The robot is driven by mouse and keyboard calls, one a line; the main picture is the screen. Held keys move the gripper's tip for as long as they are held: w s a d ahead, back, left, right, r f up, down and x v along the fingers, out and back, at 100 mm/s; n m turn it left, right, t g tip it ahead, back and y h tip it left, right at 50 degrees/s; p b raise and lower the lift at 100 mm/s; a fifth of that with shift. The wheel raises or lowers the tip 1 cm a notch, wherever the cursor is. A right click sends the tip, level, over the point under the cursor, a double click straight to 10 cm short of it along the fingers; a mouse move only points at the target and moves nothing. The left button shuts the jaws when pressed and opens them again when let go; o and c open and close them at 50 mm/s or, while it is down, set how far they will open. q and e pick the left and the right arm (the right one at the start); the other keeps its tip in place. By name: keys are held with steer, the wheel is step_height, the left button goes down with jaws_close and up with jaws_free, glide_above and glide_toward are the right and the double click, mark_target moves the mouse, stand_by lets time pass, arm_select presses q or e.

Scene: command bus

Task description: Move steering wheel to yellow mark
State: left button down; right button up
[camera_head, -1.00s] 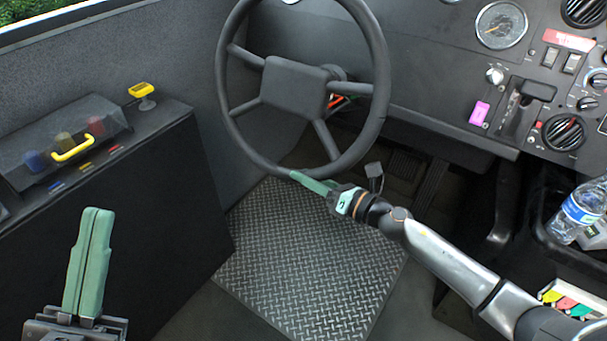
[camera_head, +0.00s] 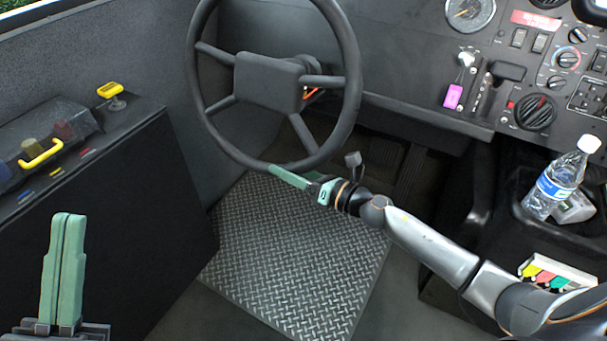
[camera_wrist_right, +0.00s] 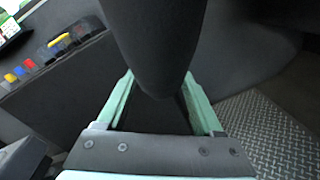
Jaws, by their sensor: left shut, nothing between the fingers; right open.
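The black steering wheel (camera_head: 350,98) with several spokes stands at the upper middle of the head view. My right gripper (camera_head: 272,169) is at the lower rim of the wheel. In the right wrist view, the dark rim (camera_wrist_right: 155,45) comes down between the two green fingers of this gripper (camera_wrist_right: 163,95), which stand apart on either side. Contact cannot be made out. My left gripper (camera_head: 62,270) is shut and empty at the lower left, away from the wheel. I cannot make out a yellow mark on the wheel.
A side console at left carries a clear-covered box with a yellow handle (camera_head: 42,153) and a yellow knob (camera_head: 110,91). A water bottle (camera_head: 558,180) and a colored-button panel (camera_head: 553,275) are at right. A pink tag (camera_head: 453,96) hangs at the dashboard. The metal floor plate (camera_head: 290,265) is clear.

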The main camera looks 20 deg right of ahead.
steer(key=v, duration=1.2)
steer(key=shift+p, duration=0.45)
steer(key=shift+d, duration=0.1)
